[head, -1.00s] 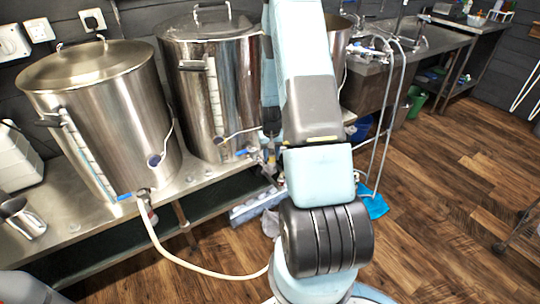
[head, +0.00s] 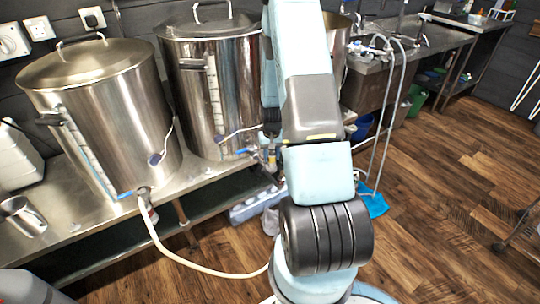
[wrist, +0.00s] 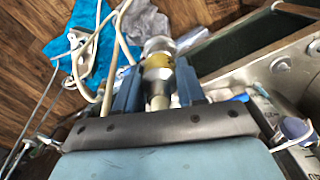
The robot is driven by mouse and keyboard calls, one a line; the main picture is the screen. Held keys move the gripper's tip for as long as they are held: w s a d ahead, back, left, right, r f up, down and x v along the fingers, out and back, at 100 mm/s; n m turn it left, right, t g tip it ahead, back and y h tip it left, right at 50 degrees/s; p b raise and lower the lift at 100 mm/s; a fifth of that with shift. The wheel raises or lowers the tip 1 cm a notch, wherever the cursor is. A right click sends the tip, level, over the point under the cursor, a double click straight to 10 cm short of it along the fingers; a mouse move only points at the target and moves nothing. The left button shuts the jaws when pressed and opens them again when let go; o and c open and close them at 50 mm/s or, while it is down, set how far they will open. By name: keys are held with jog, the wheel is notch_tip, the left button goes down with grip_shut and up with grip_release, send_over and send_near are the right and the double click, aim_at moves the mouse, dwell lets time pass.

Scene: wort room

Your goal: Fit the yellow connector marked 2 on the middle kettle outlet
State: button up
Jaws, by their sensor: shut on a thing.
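In the wrist view my gripper (wrist: 158,82) is shut on a metal connector with a yellow band (wrist: 158,60). The connector sits between the two blue fingers; no number is readable on it. In the head view my arm hides most of the gripper, which is low beside the middle kettle (head: 190,90). The middle kettle's outlet (head: 248,153), with a blue lever, shows at its lower right, just left of my arm. A small yellowish part (head: 264,157) shows close to that outlet. I cannot tell whether connector and outlet touch.
The left kettle (head: 110,110) has a pale hose (head: 180,261) running from its outlet to the floor. Another kettle (head: 337,45) is partly behind my arm. The steel bench edge (head: 95,236) runs below the kettles. A blue cloth (head: 374,204) lies on the floor. The right floor is mostly clear.

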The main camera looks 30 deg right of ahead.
jog(key=shift+f, duration=0.75)
jog(key=o, duration=1.2)
jog(key=shift+o, duration=0.2)
jog(key=shift+r, duration=0.1)
notch_tip(320, 180, up, 13)
jog(key=shift+r, duration=0.2)
